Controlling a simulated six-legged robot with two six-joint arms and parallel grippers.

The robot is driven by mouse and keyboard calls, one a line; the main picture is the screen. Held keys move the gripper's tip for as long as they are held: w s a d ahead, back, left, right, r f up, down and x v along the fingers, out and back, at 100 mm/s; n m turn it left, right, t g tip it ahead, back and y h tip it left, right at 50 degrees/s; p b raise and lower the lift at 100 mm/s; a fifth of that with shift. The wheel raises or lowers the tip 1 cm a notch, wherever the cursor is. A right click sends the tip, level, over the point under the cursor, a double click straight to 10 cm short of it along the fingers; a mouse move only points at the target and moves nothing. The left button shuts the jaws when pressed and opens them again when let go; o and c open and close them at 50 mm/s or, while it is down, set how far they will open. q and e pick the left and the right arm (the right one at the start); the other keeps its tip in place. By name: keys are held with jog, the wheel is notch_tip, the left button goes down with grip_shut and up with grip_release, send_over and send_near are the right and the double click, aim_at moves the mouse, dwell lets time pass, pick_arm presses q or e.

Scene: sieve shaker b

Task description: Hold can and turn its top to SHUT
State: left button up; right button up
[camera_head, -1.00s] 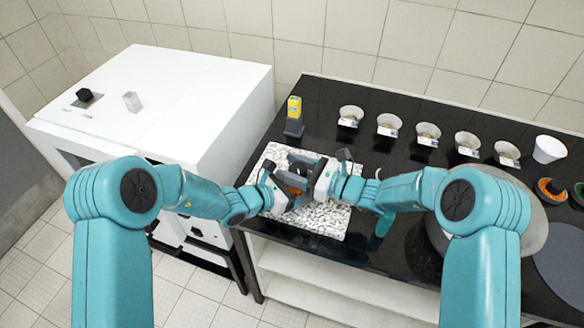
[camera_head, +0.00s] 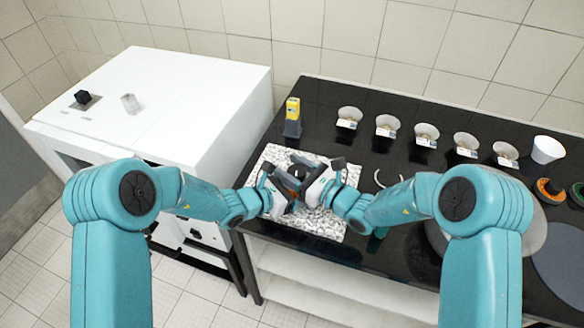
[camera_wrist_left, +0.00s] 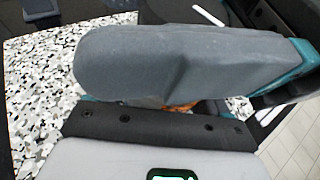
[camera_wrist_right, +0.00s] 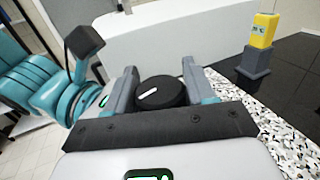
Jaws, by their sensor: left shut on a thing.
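The can's round black top (camera_wrist_right: 165,90), with a short white mark on it, shows in the right wrist view. My right gripper (camera_wrist_right: 158,88) has its two fingers apart on either side of this top; clear gaps are hard to make out. My left gripper (camera_head: 286,186) is shut on the can; in the left wrist view a big grey finger hides nearly all of it, leaving a sliver of orange (camera_wrist_left: 181,107). In the head view both grippers meet over the speckled mat (camera_head: 318,222) and mostly cover the can. Any SHUT lettering is not readable.
A yellow block on a grey stand (camera_head: 293,118) is behind the grippers. Several bowls (camera_head: 387,125) with labels line the black bench's back. A white cabinet (camera_head: 195,95) stands left. A curved white thing (camera_head: 384,180) lies right of the grippers. The middle bench is partly clear.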

jog(key=shift+o, duration=1.2)
jog(key=v, duration=1.2)
jog(key=x, duration=1.1)
jog(key=shift+r, duration=0.2)
jog(key=shift+d, duration=0.1)
jog(key=shift+s, duration=0.1)
